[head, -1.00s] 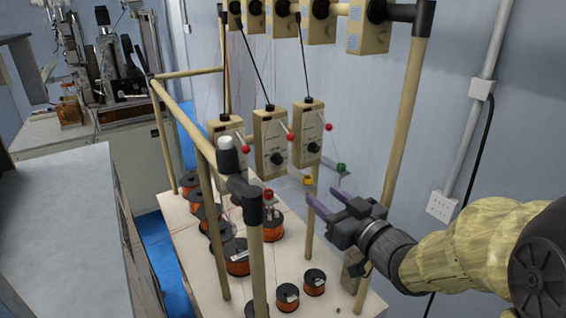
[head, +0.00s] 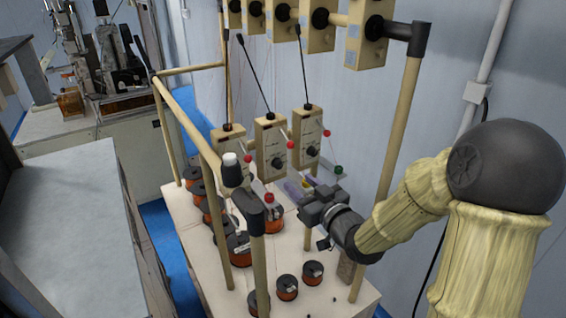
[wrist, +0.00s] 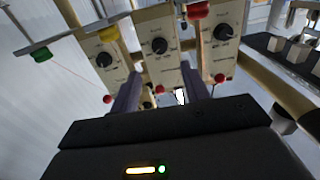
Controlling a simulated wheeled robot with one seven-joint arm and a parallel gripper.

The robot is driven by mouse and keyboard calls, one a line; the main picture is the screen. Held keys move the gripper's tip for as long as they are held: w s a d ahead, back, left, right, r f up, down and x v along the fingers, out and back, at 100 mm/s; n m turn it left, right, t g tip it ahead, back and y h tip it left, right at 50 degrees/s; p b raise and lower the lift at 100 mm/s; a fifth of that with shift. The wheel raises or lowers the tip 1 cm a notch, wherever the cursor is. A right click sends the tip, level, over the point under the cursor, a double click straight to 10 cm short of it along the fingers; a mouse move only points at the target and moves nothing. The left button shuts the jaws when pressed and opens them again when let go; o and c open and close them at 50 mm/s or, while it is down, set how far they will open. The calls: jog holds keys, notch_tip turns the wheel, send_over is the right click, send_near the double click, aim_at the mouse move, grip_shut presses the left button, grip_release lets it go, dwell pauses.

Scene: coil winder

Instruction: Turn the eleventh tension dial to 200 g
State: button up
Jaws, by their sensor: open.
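Three beige tension boxes with black dials hang in a row on the frame. In the head view, the dials of the middle box (head: 278,163) and right box (head: 311,151) show; the left box (head: 231,150) is partly covered. The wrist view shows the left dial (wrist: 104,59), middle dial (wrist: 159,46) and right dial (wrist: 223,32). Numbers and settings are too small to read, and I cannot tell which is the eleventh. My gripper (head: 298,188) is open and empty, in front of and below the boxes. In the wrist view its purple fingers point at the middle box, apart from its dial.
Red-tipped levers (head: 290,145) stick out beside the boxes. Green (wrist: 41,54), yellow and red pieces on thin rods are close to my gripper. Frame posts (head: 398,135) stand around it. Copper-wire spools (head: 287,287) stand on the white tabletop (head: 205,273) below.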

aim_at(280, 166)
jog(key=p+x, duration=0.3)
jog(key=x, duration=0.5)
jog(key=shift+r, duration=0.15)
jog(key=shift+w+a, duration=0.3)
jog(key=c, duration=1)
